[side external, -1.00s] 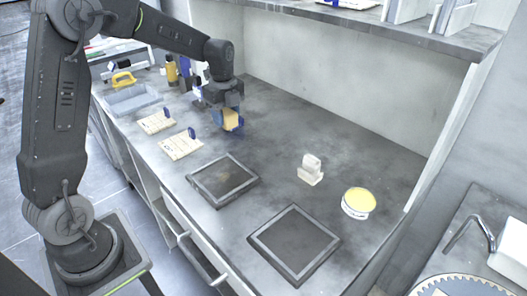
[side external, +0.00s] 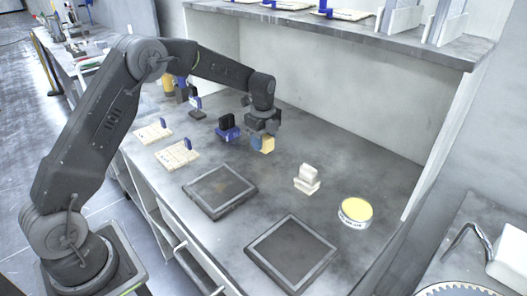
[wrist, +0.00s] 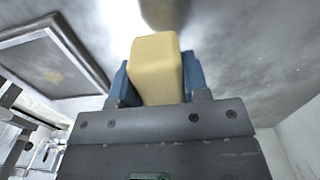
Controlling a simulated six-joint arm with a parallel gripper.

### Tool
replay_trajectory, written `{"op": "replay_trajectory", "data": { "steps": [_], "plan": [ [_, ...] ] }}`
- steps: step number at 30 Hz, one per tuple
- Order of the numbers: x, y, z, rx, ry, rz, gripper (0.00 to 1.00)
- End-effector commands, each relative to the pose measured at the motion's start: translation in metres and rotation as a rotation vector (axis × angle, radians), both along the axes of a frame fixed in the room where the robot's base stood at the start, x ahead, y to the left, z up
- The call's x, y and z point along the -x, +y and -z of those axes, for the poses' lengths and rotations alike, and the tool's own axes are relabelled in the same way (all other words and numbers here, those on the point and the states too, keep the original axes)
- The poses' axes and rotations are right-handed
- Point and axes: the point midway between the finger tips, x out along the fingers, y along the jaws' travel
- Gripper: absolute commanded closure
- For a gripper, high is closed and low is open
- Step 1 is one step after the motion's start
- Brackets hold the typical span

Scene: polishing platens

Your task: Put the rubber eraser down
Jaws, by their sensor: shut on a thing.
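My gripper (side external: 262,142) is shut on the rubber eraser, a tan-yellow block (side external: 268,145). In the wrist view the eraser (wrist: 157,68) sits between the two blue fingers of my gripper (wrist: 155,82), sticking out past them. In the side view the eraser is low over the grey counter (side external: 330,165), behind the left platen and left of a white block. I cannot tell whether its underside touches the counter.
A dark and blue block (side external: 228,128) stands close left of my gripper. Two framed platens (side external: 220,190) (side external: 292,252) lie in front. A white stepped block (side external: 307,179) and a round yellow-topped tin (side external: 355,211) stand to the right. Bare counter lies between.

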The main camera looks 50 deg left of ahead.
Motion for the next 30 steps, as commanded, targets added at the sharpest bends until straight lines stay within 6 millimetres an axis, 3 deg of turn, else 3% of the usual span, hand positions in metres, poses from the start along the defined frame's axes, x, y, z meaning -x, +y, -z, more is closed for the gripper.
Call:
{"op": "replay_trajectory", "data": {
  "steps": [11, 23, 24, 30],
  "plan": [
    [0.0, -0.002, 0.039, 0.002, 0.002, 0.0, 0.83],
    [-0.001, -0.001, 0.044, 0.001, 0.0, 0.0, 0.83],
    [-0.001, -0.001, 0.044, 0.001, -0.001, 0.0, 0.54],
    [-0.001, -0.001, 0.044, 0.001, 0.0, 0.0, 0.35]
  ]
}}
